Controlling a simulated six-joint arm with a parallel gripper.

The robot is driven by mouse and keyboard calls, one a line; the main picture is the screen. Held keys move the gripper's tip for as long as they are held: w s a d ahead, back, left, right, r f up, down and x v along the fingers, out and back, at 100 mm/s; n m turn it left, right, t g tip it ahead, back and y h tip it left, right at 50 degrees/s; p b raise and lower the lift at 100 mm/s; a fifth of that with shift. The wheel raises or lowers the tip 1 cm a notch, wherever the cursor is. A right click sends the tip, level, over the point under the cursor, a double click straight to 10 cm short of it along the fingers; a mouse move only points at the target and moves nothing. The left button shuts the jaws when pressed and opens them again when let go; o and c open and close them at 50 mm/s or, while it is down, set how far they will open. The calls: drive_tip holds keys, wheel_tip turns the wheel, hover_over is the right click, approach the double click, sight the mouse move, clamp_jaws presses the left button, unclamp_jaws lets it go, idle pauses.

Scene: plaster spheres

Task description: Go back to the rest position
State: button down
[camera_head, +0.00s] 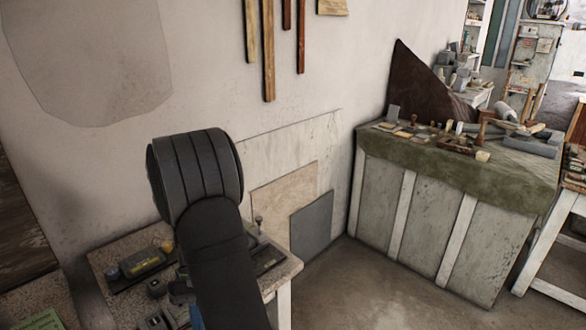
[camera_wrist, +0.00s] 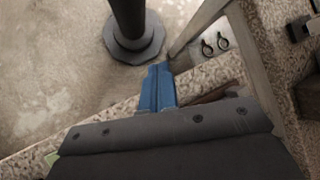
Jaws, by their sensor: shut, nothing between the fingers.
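My gripper (camera_wrist: 158,88) shows in the wrist view as two blue fingers lying together, shut with nothing between them. The fingers are above the edge of a speckled stone-like surface (camera_wrist: 60,132), with pale floor beyond. In the head view my dark arm rises from the bottom centre, in front of a small speckled table (camera_head: 128,240). A sliver of blue shows beside the arm at the bottom edge; the fingertips cannot be made out there. No plaster spheres can be made out in either view.
The small table carries a dark tray with a grey and yellow tool (camera_head: 143,263) and small dark blocks. Flat panels (camera_head: 312,225) lean against the wall behind. A bench with a green cloth (camera_head: 430,160) and several tools stands right. Bare floor (camera_head: 365,285) lies between.

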drive_tip(key=n+t+h, duration=0.1)
drive_tip(key=a+n+h, duration=0.1)
drive_tip(key=n, duration=0.1)
drive_tip(key=r+n+t, duration=0.1)
drive_tip(key=n, duration=0.1)
drive_tip(key=shift+s+a+t+h, duration=0.3)
drive_tip(key=shift+a+h, duration=0.1)
drive_tip(key=c, duration=1.3)
unclamp_jaws()
drive_tip(key=w+a+r+m+t+y, duration=0.2)
drive_tip(key=w+a+r+m+t, duration=0.15)
drive_tip(key=r+m, duration=0.4)
drive_tip(key=w+a+r+m+t+y, duration=0.2)
drive_tip(key=w+r+m, duration=0.25)
drive_tip(key=r, duration=0.55)
drive_tip(key=shift+g, duration=0.25)
wheel_tip(320, 180, down, 18)
drive_tip(key=shift+s+d+r, duration=0.1)
drive_tip(key=shift+r, duration=0.15)
clamp_jaws()
